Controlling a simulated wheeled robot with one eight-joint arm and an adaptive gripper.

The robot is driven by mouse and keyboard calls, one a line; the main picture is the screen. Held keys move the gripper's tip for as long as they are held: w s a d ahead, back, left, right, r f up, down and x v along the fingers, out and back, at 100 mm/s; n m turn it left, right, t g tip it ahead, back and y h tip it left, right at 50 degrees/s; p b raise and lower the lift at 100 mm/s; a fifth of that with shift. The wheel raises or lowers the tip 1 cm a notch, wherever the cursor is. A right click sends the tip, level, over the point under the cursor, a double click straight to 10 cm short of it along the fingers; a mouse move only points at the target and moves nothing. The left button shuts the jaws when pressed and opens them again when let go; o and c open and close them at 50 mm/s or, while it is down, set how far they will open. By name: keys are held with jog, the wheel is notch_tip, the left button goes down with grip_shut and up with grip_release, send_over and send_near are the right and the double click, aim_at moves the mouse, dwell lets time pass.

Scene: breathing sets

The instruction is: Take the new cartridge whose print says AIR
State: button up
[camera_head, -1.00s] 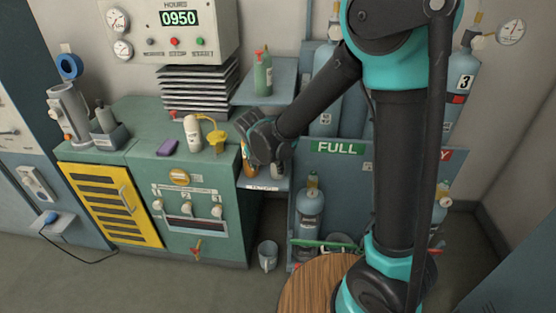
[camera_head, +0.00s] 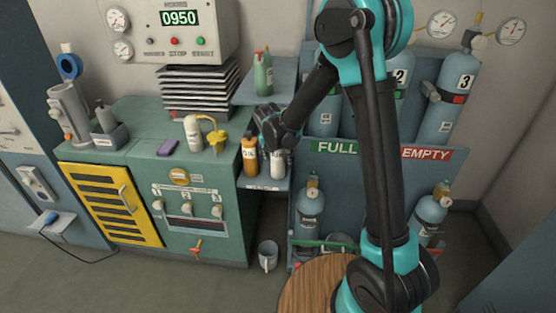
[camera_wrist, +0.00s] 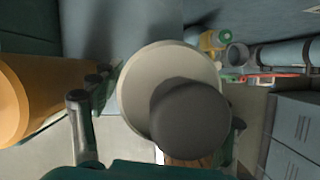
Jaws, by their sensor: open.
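A pale cartridge (camera_head: 277,165) stands upright on a small labelled shelf (camera_head: 264,187); its print is too small to read. In the wrist view the pale cartridge (camera_wrist: 137,80) shows end-on with a dark grey cap, between my fingers. An orange cartridge (camera_head: 250,160) with dark print stands just left of it, and its orange side (camera_wrist: 25,100) fills the wrist view's left edge. My gripper (camera_head: 277,147) is open, pointing down over the pale cartridge, one finger on each side. Contact with the cartridge cannot be told.
A green bottle (camera_head: 263,75) stands on the shelf above. A rack with FULL sign (camera_head: 335,148) and gas cylinders stands at right.

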jog(key=shift+w+f, duration=0.25)
jog(key=shift+f, duration=0.35)
jog(key=c, duration=1.5)
